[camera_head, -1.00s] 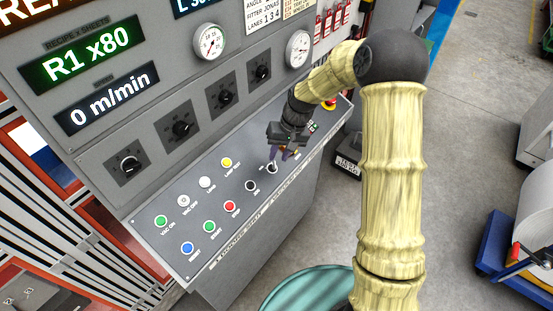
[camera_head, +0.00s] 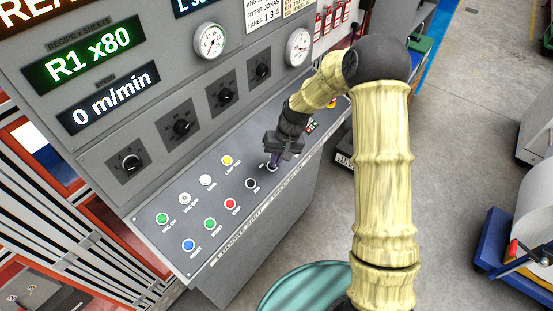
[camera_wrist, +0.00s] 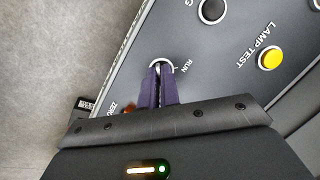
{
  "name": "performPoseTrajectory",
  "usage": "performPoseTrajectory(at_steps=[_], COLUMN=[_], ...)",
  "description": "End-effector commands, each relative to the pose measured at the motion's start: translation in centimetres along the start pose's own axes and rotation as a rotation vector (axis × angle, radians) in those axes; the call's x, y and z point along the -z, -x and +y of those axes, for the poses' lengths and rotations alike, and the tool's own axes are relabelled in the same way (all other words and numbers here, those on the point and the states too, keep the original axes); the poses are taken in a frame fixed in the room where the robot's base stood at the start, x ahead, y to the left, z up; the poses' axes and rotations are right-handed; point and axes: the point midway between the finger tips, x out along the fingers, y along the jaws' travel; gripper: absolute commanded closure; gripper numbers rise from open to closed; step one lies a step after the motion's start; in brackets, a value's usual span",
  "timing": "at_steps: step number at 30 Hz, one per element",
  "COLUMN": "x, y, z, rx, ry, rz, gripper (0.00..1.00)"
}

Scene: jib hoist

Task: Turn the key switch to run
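The key switch (camera_wrist: 161,64) shows in the wrist view as a round silver collar on the sloped grey panel, beside a RUN label (camera_wrist: 187,66). My gripper (camera_wrist: 160,72) has its two purple fingers at the collar, almost together, with a thin light strip of the key between them. The fingers hide most of the key, so its exact angle is hard to tell. In the head view my gripper (camera_head: 273,164) points down at the switch near the panel's front edge, right of the button rows.
A black button (camera_wrist: 212,10) and the yellow LAMP TEST button (camera_wrist: 270,58) are close to the switch. Red (camera_head: 230,204), green and blue buttons lie to the left. Black rotary knobs (camera_head: 183,127) and gauges (camera_head: 210,41) are on the upright face behind.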

Motion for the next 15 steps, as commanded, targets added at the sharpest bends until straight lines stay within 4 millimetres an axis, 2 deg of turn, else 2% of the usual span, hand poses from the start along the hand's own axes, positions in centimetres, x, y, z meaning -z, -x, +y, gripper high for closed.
performPoseTrajectory(at_steps=[8,15], x=[0.06,0.11], y=[0.02,-0.05], z=[-0.08,-0.14], rx=[-0.016,-0.056], ry=[0.054,0.183], rz=[0.002,0.003], gripper=[1.0,1.0])
